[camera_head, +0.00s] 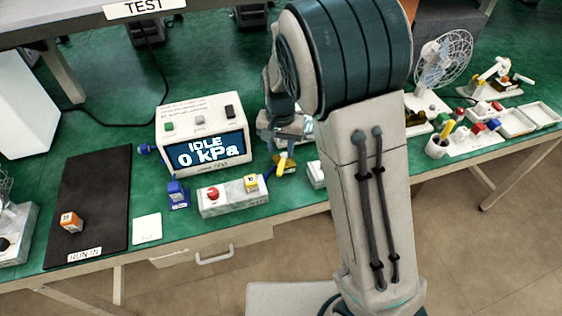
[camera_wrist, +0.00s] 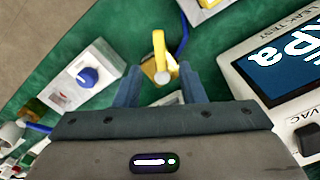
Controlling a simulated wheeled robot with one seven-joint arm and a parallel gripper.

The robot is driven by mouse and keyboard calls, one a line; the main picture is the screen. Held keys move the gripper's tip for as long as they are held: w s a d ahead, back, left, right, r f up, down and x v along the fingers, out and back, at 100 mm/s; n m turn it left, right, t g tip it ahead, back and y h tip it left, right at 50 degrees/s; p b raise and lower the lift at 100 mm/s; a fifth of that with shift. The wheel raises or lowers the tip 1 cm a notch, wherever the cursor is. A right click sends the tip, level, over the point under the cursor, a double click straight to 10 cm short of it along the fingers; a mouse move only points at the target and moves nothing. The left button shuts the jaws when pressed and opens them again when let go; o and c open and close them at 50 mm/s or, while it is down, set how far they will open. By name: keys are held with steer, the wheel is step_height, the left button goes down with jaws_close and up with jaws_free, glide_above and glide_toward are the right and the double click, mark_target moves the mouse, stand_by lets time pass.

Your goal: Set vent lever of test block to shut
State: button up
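The test block (camera_wrist: 166,66) is a small brass-coloured block with a yellow lever (camera_wrist: 156,45) and a pale round pivot. In the head view its yellow lever (camera_head: 284,163) shows just right of the tester, below my gripper (camera_head: 283,146). In the wrist view my gripper (camera_wrist: 159,72) has its two blue-grey fingers spread, one on each side of the block and lever. Nothing is clearly held. I cannot tell whether a finger touches the lever. The fingers' lower parts are hard to make out in the head view.
The leak tester (camera_head: 204,136) reads IDLE, 0 kPa and stands close by. A white box with a blue knob (camera_wrist: 86,77) is on the other side. A blue hose (camera_wrist: 183,35) runs beside the block. A grey box with a red button (camera_head: 232,196) stands near the front edge.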

mark_target(281, 167)
step_height(281, 167, down, 7)
steer(key=shift+r, duration=0.1)
stand_by(0.3)
jaws_close()
